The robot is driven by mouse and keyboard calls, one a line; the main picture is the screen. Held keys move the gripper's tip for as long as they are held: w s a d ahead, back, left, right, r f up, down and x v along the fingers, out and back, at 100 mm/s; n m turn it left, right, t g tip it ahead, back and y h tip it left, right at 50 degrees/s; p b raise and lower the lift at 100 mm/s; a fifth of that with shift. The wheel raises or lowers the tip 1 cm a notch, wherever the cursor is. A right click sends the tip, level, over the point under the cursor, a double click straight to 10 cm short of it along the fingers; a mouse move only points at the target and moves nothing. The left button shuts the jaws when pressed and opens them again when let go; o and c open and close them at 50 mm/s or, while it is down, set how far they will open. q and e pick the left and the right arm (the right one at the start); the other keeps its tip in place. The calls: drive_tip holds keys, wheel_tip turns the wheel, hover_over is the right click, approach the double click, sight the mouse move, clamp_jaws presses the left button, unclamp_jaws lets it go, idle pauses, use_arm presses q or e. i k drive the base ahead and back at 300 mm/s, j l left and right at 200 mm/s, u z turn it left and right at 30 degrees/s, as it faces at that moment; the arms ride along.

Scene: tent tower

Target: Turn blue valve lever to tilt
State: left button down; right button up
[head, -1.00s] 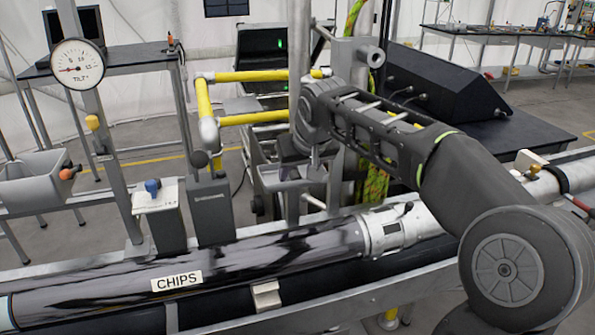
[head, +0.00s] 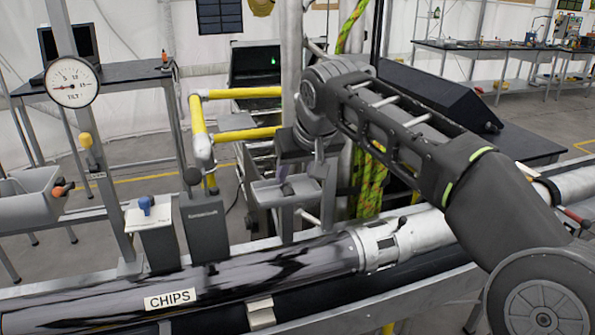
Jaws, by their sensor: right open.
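The blue valve lever (head: 147,204) is small and sits on top of a white box (head: 153,217) at the left, behind the dark pipe. The round TILT gauge (head: 72,82) is on a post above and left of it, its needle pointing left. My right gripper (head: 302,178) hangs at the end of my right arm near the picture's middle, well to the right of the lever and apart from it. It points down and is open, with nothing seen between its fingers. My left gripper is out of view.
A dark pipe labelled CHIPS (head: 225,276) runs across the front. A grey box with a black knob (head: 203,212) stands right beside the white box. Yellow rails (head: 240,93) and a metal post (head: 291,35) stand behind.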

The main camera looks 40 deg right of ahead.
sight(145, 203)
drive_tip(key=k+j, duration=0.25)
drive_tip(key=k, duration=0.2)
drive_tip(key=k+j, duration=0.25)
drive_tip(key=k, duration=0.25)
